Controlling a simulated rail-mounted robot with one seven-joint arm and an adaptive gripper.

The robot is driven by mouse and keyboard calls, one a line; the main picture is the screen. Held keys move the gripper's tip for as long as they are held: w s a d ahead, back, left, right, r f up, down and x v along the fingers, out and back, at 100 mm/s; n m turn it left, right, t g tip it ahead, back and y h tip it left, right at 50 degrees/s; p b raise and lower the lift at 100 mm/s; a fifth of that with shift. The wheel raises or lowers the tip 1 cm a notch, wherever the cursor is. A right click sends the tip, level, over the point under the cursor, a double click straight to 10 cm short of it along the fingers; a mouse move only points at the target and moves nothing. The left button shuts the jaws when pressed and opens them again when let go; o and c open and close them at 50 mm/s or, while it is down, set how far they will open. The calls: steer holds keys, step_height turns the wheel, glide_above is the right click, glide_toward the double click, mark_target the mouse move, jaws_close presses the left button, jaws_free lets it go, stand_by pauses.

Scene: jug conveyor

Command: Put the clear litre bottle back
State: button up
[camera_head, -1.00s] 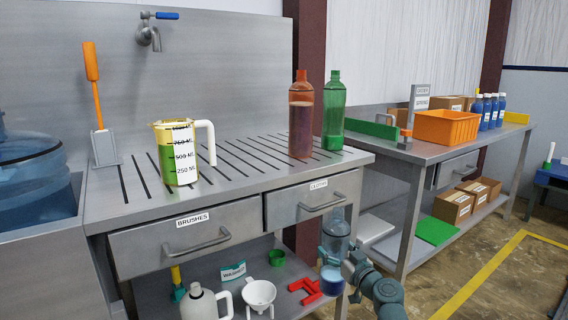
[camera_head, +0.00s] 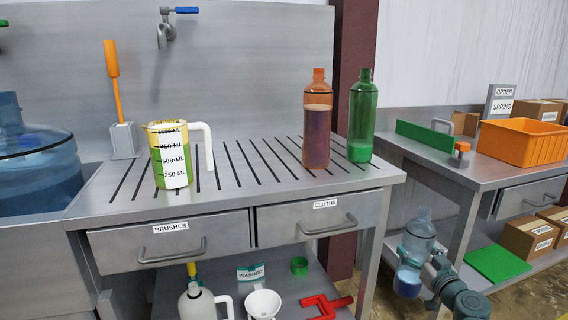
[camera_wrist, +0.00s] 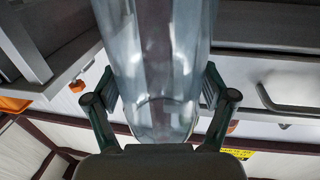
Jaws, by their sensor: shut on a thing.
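The clear litre bottle (camera_head: 419,229) is upright, slightly tilted, low in the gap between the two benches. Its lower end looks blue in the head view. My gripper (camera_head: 414,256) is shut around its body. In the wrist view the clear bottle (camera_wrist: 158,60) fills the middle between the fingers of my gripper (camera_wrist: 160,97). On the slotted drainboard (camera_head: 240,182) stand a red-brown bottle (camera_head: 317,125) and a green bottle (camera_head: 361,122), side by side at the right end.
A measuring jug (camera_head: 170,155) stands at the drainboard's left, with bare slotted surface between it and the bottles. Drawers marked BRUSHES (camera_head: 170,240) and CLOTHS (camera_head: 320,217) are shut. The right bench holds an orange crate (camera_head: 522,143) and a green strip (camera_head: 426,136).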

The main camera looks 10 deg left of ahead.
steer(key=a+r+y+p, duration=0.1)
steer(key=a+r+p, duration=0.1)
steer(key=r+p, duration=1.5)
steer(key=a+r+p, duration=0.2)
steer(key=r+p, duration=1.4)
steer(key=r, duration=0.3)
steer(key=s+a+r+n+g+y, duration=0.1)
steer(key=a+r, duration=0.2)
steer(key=a, duration=0.5)
steer(key=s+a+r+n+g+y, duration=0.1)
steer(key=a+r, duration=0.3)
steer(key=a, duration=0.4)
steer(key=s+a+r+n+g+y, duration=0.1)
steer(key=a+r+n+y, duration=0.1)
steer(key=a, duration=0.6)
steer(key=shift+s+a+r+y, duration=0.15)
steer(key=shift+s+r+y, duration=0.25)
steer(key=shift+r, duration=0.35)
